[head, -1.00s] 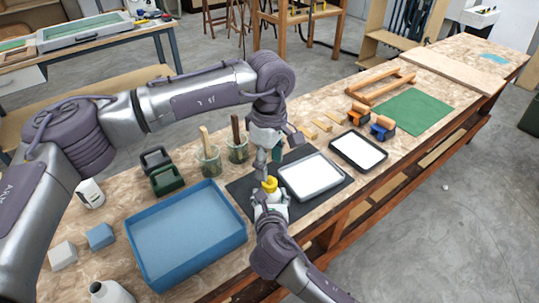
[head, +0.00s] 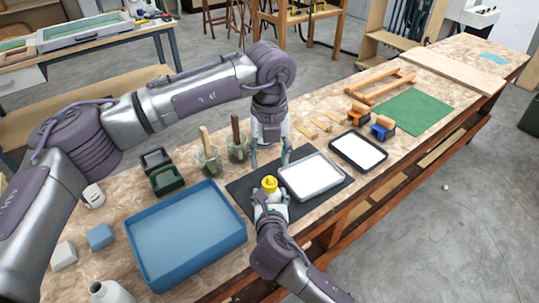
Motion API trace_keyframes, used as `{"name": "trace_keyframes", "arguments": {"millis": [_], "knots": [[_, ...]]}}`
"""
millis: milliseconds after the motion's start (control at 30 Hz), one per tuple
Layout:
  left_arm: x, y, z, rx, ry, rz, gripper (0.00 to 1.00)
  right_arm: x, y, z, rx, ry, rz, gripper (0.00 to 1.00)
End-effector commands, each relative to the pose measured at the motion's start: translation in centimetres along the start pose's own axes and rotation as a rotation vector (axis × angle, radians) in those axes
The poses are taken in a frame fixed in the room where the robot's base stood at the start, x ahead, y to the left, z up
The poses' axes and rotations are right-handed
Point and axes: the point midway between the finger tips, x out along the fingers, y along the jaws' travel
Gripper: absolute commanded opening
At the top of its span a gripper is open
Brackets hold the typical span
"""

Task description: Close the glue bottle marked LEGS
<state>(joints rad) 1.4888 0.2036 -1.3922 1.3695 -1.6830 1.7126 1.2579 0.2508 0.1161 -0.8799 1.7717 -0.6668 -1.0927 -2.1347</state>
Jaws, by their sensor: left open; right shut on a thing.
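A glue bottle with a yellow top (head: 269,183) stands on the dark mat (head: 241,187), left of a white-filled tray. My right gripper (head: 269,196) is shut around its body, which is mostly hidden. The yellow top is visible above the fingers; I cannot read any marking or tell how tightly it sits. My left gripper (head: 270,158) is open and points down just behind the yellow top, with its fingers apart and nothing visible between them.
The white-filled tray (head: 312,177) is close on the right, with a second tray (head: 359,151) beyond. A large blue tray (head: 186,236) lies to the left. Two glass jars with brushes (head: 208,159) stand behind. A green mat (head: 413,112) lies far right.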

Motion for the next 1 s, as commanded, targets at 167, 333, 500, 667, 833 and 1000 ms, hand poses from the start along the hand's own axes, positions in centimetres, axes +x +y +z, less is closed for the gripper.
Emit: {"name": "trace_keyframes", "arguments": {"millis": [167, 333, 500, 667, 833, 1000], "knots": [[-0.1, 0.0, 0.0, -0.117, 0.000, -0.001, 0.57, 0.0, 0.0, -0.1, -0.001, 0.002, -0.001, 0.00], [-0.1, 0.0, 0.0, -0.132, 0.000, 0.000, 0.57, 0.0, 0.0, -0.1, -0.001, 0.002, -0.001, 0.00], [0.0, 0.0, 0.0, -0.130, 0.000, 0.000, 0.57, 0.0, 0.0, -0.1, -0.001, 0.002, -0.001, 0.00], [0.9, 0.0, 0.0, -0.130, 0.002, 0.001, 0.57, 0.0, 0.0, -0.1, -0.001, 0.002, -0.001, 0.00], [3.4, 0.0, -0.1, -0.129, 0.004, 0.001, 0.57, 0.0, 0.0, -0.1, -0.001, 0.002, -0.001, 0.00], [6.0, 0.0, 0.0, -0.130, 0.002, 0.001, 0.57, 0.0, 0.0, -0.1, -0.001, 0.002, -0.001, 0.00]]}}
